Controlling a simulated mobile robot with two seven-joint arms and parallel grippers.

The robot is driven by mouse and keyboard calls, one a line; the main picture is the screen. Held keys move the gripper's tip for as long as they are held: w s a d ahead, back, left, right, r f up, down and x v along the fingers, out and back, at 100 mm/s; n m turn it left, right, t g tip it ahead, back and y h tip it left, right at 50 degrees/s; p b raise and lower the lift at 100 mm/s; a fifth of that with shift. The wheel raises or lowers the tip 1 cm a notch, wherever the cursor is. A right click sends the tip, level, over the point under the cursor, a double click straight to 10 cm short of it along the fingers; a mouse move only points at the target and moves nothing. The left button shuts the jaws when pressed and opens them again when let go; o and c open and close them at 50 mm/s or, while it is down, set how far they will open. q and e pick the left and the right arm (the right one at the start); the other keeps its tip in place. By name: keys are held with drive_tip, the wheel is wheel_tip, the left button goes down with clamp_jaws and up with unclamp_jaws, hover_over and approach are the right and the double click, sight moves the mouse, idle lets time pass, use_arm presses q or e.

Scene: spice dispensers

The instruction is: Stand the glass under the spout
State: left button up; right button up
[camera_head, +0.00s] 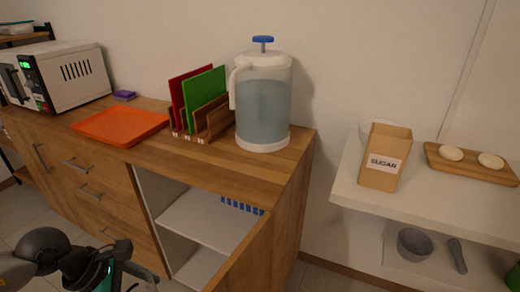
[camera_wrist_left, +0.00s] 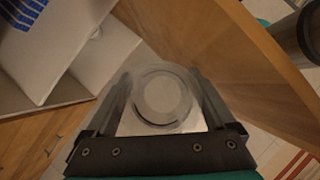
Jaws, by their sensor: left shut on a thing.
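A water dispenser (camera_head: 263,105) stands at the right end of the wooden cabinet top. It is a clear tank of bluish water with a white base, a white lid and a blue knob. A white curved part (camera_head: 234,82) runs down its left side; I cannot tell whether this is the spout. The glass (camera_wrist_left: 160,97) is clear and sits between the fingers of my left gripper (camera_wrist_left: 163,90), seen from its round end. My left gripper is shut on it, in front of the cabinet. In the head view the left wrist shows at the bottom left, the glass unclear.
The cabinet door (camera_head: 250,257) stands open beside the shelf (camera_head: 212,220). Cutting boards (camera_head: 205,92) in a rack stand just left of the dispenser. An orange tray (camera_head: 120,125) and a microwave (camera_head: 62,75) are farther left. A white shelf at right holds a sugar box (camera_head: 384,160).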

use_arm(q)
drive_tip(key=w+d+r+m+g+y, duration=0.3)
drive_tip(key=r+m, duration=0.5)
drive_tip(key=m, duration=0.3)
drive_tip(key=w+d+r+m+g+y, duration=0.2)
drive_tip(key=w+d+r+m+g, duration=0.2)
drive_tip(key=r+m, duration=0.4)
drive_tip(key=w+m+g, duration=0.1)
drive_tip(key=m, duration=0.2)
drive_tip(key=shift+d+y, duration=0.25)
drive_tip(key=shift+y, duration=0.15)
drive_tip(key=shift+a, duration=0.1)
